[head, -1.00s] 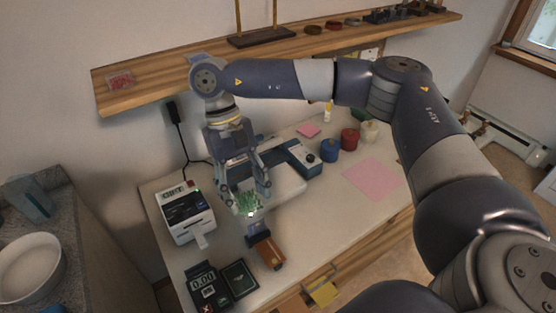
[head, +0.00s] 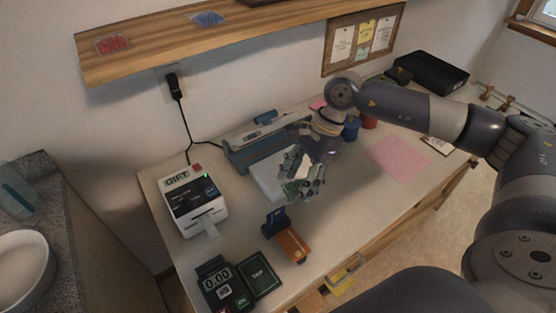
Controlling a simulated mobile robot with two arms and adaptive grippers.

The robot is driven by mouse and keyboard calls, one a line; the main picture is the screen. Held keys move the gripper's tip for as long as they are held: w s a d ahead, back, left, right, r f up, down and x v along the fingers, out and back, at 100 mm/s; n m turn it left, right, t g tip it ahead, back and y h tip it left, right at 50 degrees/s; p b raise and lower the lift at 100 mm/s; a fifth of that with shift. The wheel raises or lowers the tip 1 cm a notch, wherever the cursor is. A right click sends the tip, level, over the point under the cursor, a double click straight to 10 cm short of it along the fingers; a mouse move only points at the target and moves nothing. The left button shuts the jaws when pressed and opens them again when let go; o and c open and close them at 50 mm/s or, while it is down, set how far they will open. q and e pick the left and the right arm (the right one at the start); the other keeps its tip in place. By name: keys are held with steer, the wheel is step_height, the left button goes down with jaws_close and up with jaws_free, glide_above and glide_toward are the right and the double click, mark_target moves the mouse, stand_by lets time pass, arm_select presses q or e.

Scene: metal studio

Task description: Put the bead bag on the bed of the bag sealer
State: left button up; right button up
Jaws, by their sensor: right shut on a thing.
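The bag sealer (head: 257,150) is a blue-grey bar machine at the back of the bench. Its pale flat bed (head: 264,181) extends toward me. My right gripper (head: 302,189) is over the right front part of the bed and hides it there. It is shut on the bead bag (head: 290,188), a clear bag with green beads, of which only a small part shows between the fingers. I cannot tell whether the bag touches the bed. My left gripper is not in view.
A label printer (head: 194,203) stands left of the sealer. A tape dispenser (head: 290,243) and a scale (head: 220,286) are in front. Red (head: 112,44) and blue (head: 207,18) bead bags lie on the shelf. The bench around the pink sheet (head: 398,159) is mostly clear.

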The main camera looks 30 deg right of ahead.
arm_select(q)
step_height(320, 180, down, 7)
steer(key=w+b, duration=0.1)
steer(key=b, duration=0.5)
arm_select(e)
steer(key=d+f+m+t+h, duration=0.35)
steer(key=d+m, duration=0.55)
steer(key=m, duration=0.6)
steer(key=shift+t, duration=0.45)
steer(key=w+a+p, duration=0.1)
steer(key=w, duration=0.4)
steer(key=w+a+p, duration=0.1)
steer(key=w, duration=0.5)
steer(key=w+a+p, duration=0.2)
steer(key=w, duration=0.3)
steer(key=shift+w+f, duration=0.2)
steer(key=shift+f, duration=0.1)
steer(key=shift+w+f, duration=0.1)
steer(key=shift+f, duration=0.2)
step_height(320, 180, down, 2)
steer(key=shift+f+p, duration=0.25)
steer(key=shift+p, duration=0.25)
steer(key=shift+f, duration=0.3)
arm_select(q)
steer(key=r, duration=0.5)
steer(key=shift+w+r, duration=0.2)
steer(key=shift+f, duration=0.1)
